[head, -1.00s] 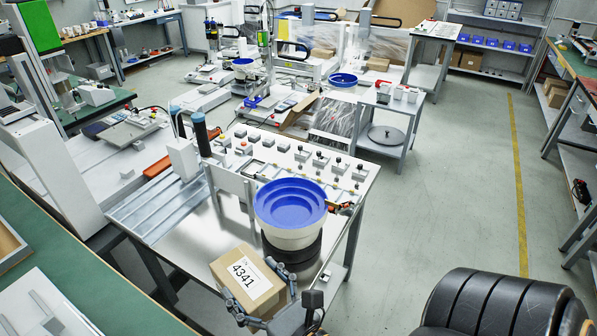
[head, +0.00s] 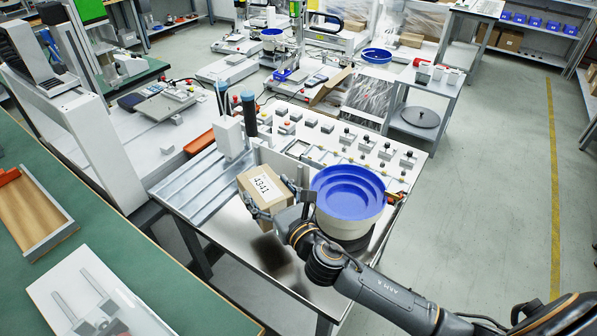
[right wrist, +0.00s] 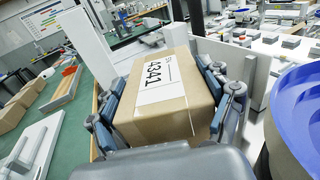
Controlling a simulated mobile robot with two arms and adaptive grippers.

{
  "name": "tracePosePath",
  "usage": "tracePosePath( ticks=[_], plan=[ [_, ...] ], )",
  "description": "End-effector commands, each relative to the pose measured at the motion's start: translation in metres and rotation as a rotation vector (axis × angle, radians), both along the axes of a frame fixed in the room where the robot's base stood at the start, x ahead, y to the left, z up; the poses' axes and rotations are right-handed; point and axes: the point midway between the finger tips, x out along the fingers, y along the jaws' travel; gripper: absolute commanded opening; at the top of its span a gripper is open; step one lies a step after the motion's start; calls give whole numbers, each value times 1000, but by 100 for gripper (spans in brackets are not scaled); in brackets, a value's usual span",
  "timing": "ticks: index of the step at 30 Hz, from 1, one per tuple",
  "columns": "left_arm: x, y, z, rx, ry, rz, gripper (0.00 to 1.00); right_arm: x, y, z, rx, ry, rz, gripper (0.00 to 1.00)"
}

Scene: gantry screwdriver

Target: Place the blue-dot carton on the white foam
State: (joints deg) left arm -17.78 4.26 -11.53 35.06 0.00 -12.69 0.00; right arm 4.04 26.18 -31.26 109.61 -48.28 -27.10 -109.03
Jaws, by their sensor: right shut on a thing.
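A brown carton (head: 250,198) with a white label reading 4341 is held tilted above the steel table, left of the blue bowl feeder. No blue dot is visible on its visible faces. My right gripper (head: 276,207) is shut on it, with a finger on each side. In the right wrist view the carton (right wrist: 170,115) sits between the two fingers of the gripper (right wrist: 168,108). A flat white slab (head: 62,290) with grey bars lies on the green bench at lower left; I cannot tell if it is the foam. My left gripper is out of view.
The bowl feeder (head: 347,195) stands just right of the carton. A white upright panel and posts (head: 229,137) are behind it. A wooden tray (head: 40,213) lies on the green bench (head: 150,265). Brown boxes (right wrist: 12,112) show at left in the wrist view.

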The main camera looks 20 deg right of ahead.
Motion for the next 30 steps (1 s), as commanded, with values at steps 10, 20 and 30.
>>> tracePosePath(
  ticks=[10, 20, 30],
  plan=[
    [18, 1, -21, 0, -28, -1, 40, 9, 2, -46, 6, -2, 7, 29],
    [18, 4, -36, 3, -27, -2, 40, 8, 2, -76, 5, -2, 7, 29],
    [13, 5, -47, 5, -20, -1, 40, 9, 2, -95, 3, -5, 9, 29]
  ],
)
